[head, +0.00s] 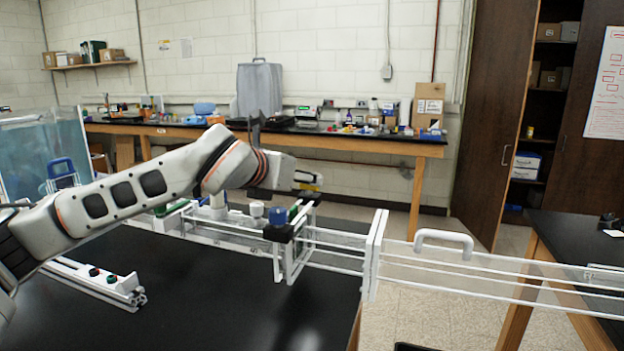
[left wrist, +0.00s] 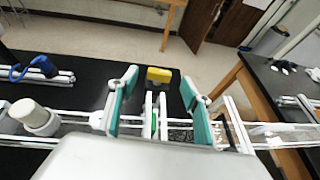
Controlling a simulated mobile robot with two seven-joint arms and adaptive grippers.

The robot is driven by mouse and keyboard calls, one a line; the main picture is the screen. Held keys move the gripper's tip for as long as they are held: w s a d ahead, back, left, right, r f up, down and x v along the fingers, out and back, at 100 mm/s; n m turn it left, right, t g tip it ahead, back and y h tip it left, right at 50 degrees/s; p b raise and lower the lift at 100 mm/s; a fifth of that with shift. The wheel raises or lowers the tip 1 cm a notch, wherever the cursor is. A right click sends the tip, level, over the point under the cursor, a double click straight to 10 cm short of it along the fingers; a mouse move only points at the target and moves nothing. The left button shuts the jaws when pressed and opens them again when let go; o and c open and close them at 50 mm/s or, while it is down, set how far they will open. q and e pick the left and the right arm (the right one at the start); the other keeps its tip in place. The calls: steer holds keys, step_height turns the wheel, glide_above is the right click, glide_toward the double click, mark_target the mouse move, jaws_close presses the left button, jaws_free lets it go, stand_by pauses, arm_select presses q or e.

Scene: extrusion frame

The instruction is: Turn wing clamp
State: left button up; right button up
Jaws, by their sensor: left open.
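My left gripper (left wrist: 158,100) is open in the left wrist view, its two teal-padded fingers apart. A yellow block-like piece (left wrist: 158,75) shows between and beyond the fingers; it may be part of the wing clamp, but I cannot tell. A narrow white upright piece with a green strip (left wrist: 155,117) stands between the fingers; contact cannot be judged. In the head view the left gripper (head: 299,190) is over the white extrusion frame (head: 330,251), near a blue knob (head: 277,217) and a white knob (head: 257,210). My right gripper is not in view.
The black table top (head: 190,300) is largely clear in front of the frame. A clear panel with a white handle (head: 443,239) extends right across the gap towards another table (head: 570,238).

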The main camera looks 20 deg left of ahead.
arm_select(q)
steer(key=x, duration=0.6)
steer(key=shift+w+d+f, duration=0.1)
steer(key=shift+w+f, duration=0.05)
steer(key=c, duration=1.2)
